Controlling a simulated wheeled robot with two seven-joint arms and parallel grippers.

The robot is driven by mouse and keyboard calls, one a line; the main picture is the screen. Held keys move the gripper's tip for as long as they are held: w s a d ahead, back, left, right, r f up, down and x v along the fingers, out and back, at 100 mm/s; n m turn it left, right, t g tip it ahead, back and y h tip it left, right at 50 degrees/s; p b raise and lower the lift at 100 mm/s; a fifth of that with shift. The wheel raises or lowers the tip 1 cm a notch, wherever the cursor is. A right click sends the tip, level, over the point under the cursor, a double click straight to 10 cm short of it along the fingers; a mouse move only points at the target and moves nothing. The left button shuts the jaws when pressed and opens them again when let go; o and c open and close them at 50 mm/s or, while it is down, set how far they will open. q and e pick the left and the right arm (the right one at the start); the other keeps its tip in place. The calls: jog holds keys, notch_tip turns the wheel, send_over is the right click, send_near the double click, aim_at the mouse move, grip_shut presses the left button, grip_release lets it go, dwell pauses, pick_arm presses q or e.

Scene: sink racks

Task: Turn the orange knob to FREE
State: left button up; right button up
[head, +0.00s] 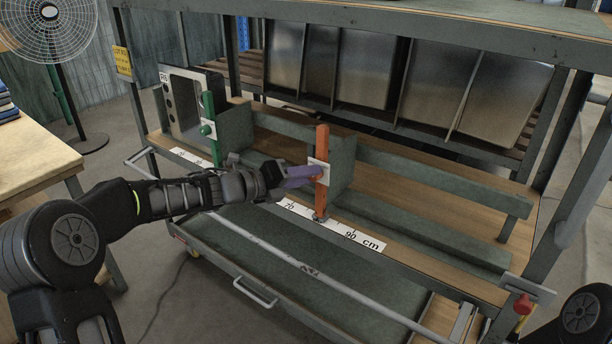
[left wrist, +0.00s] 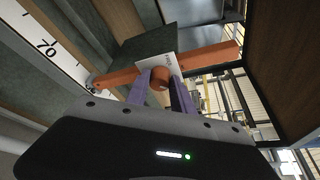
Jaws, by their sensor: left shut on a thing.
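The orange knob (left wrist: 159,76) sits on a white label plate on an orange upright (head: 322,200), which stands at the scale rail. The plate (head: 318,168) also shows behind the fingers in the head view. My left gripper (head: 303,176) reaches in from the left, and its purple fingers are shut on the knob. In the left wrist view the two fingers (left wrist: 165,90) stand on either side of the knob. The lettering on the plate is too small to read, so the knob's setting cannot be told. My right gripper is not in view.
A green upright with a green knob (head: 208,129) stands further left on the same rack. A white scale strip (head: 335,225) runs along the front rail. A red knob (head: 523,304) is at the lower right. Metal bins (head: 365,68) stand behind. A wooden table (head: 30,150) is at left.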

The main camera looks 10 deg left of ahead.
pick_arm(q)
grip_shut()
